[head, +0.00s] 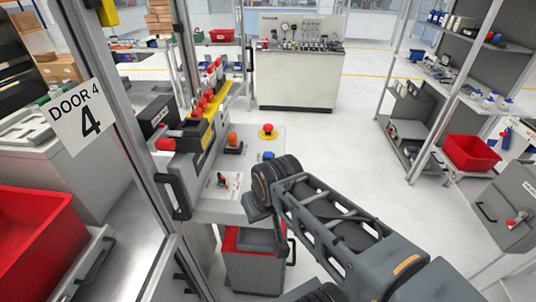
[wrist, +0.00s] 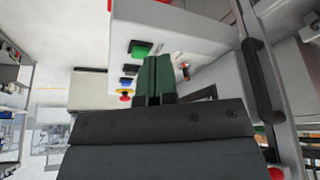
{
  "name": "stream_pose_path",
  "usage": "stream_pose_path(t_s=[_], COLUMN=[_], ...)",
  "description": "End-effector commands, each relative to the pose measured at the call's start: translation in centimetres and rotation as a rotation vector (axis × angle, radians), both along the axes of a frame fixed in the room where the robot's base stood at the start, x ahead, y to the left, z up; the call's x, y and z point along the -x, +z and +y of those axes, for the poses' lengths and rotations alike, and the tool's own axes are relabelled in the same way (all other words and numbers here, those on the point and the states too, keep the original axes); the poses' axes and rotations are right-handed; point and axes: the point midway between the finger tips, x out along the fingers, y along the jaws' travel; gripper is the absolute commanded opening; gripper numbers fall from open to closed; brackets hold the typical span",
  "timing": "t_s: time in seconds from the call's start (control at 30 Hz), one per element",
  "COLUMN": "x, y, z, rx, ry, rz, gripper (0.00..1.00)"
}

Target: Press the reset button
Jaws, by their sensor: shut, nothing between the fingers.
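The grey control panel (head: 210,205) is left of my arm in the head view. It bears a blue button (head: 268,155), which also shows in the wrist view (wrist: 129,70). A green button (wrist: 140,49) sits beside it in the wrist view; my arm seems to hide it in the head view. I cannot read any label, so I cannot tell which is the reset button. My gripper (wrist: 157,62) is shut and empty, its fingertips right of the green button in the picture. In the head view it (head: 253,210) is by the panel's near right corner; contact cannot be told.
A red mushroom button on a yellow base (head: 268,131) and an orange knob (head: 232,140) stand on the panel. A handle (head: 172,197) and a door frame with a "DOOR 4" sign (head: 83,118) are at left. Open floor (head: 340,135) lies right of the panel.

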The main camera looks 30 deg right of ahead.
Motion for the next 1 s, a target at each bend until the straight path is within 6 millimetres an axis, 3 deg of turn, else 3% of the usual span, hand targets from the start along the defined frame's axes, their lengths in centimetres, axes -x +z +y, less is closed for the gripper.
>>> stream_pose_path(t_s=[0.8,1.0], x=[0.0,-0.7], y=[-0.1,-2.3], z=[-0.1,-1.8], rx=[0.000,-0.003], ry=[-0.004,-0.070], rz=[0.001,0.078], gripper=[0.00,0.00])
